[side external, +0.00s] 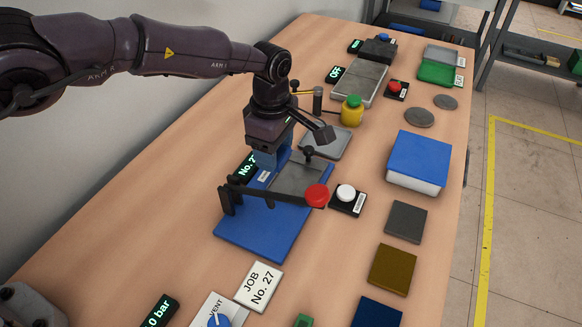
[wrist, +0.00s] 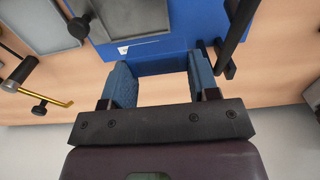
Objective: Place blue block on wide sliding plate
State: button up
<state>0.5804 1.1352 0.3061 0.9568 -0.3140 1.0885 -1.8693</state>
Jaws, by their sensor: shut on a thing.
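My gripper (side external: 272,160) points down at the back edge of a blue base plate (side external: 250,230), its blue fingers set wide apart. In the wrist view, my gripper (wrist: 160,80) is shut on a blue block (wrist: 160,65) between the fingers. The block's outline merges with the blue surface behind it, so I cannot tell where it ends or whether it rests on the base. A grey plate (side external: 297,179) with a black knob lies on the blue base; it also shows in the wrist view (wrist: 135,15). I cannot tell which part is the wide sliding plate.
A black lever (side external: 270,194) with a red knob (side external: 317,195) crosses the base in front of my gripper. A white button (side external: 346,193) stands right of it. A blue-topped box (side external: 419,158) and several coloured plates lie along the right.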

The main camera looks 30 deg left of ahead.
send_over(291, 179)
jog(key=shift+s+a+f, duration=0.1)
jog(key=shift+s+f, duration=0.05)
jog(key=shift+f, duration=1.95)
jog(key=shift+f, duration=1.8)
jog(key=o, duration=1)
notch_tip(291, 179, up, 12)
